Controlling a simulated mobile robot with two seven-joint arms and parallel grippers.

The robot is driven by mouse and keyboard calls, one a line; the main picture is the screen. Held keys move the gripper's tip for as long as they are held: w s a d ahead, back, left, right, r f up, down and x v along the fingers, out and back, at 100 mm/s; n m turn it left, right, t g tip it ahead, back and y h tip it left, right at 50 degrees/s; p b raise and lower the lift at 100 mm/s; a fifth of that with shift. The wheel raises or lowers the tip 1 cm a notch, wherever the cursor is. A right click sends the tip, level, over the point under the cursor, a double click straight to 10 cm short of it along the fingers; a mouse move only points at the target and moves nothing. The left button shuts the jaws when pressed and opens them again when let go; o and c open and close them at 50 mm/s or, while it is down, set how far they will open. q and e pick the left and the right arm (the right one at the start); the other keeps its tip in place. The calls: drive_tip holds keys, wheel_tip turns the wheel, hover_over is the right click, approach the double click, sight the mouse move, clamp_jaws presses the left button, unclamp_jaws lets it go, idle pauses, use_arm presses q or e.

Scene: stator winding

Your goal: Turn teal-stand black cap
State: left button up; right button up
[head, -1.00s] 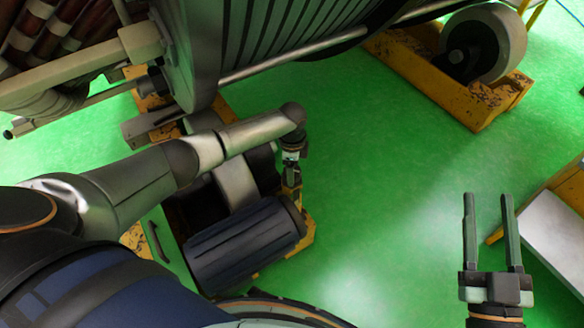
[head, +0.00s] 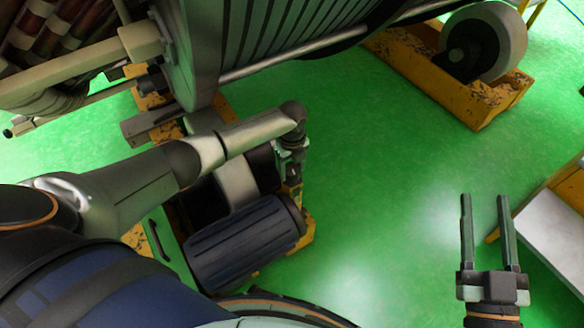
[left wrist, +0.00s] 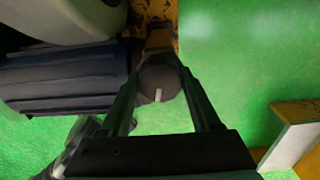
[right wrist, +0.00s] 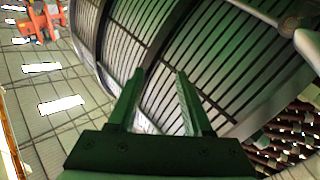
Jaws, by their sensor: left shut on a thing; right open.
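The black cap (left wrist: 160,82) is a dark round knob with a short white mark on its face, in the left wrist view. The mark points toward the palm of my left gripper (left wrist: 161,88), whose two fingers are shut on the cap's sides. In the head view my left gripper (head: 291,168) points down beside the dark motor and hides the cap. I cannot make out a teal stand clearly; a yellow worn support (left wrist: 158,38) shows behind the cap. My right gripper (head: 485,230) is open and empty over the green floor, and it also shows in the right wrist view (right wrist: 158,90).
A dark ribbed motor (head: 243,245) lies just left of and below my left gripper. A large ribbed drum machine (head: 265,45) fills the top. A yellow frame with a wheel (head: 485,42) is at upper right. The green floor between is clear.

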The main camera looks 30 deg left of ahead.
use_arm(q)
drive_tip(key=shift+m, duration=0.6)
use_arm(e)
drive_tip(key=shift+r, duration=0.6)
use_arm(q)
drive_tip(key=o, duration=1.3)
drive_tip(key=shift+o, duration=0.4)
use_arm(e)
drive_tip(key=shift+f, duration=0.15)
use_arm(q)
drive_tip(key=shift+r, duration=0.1)
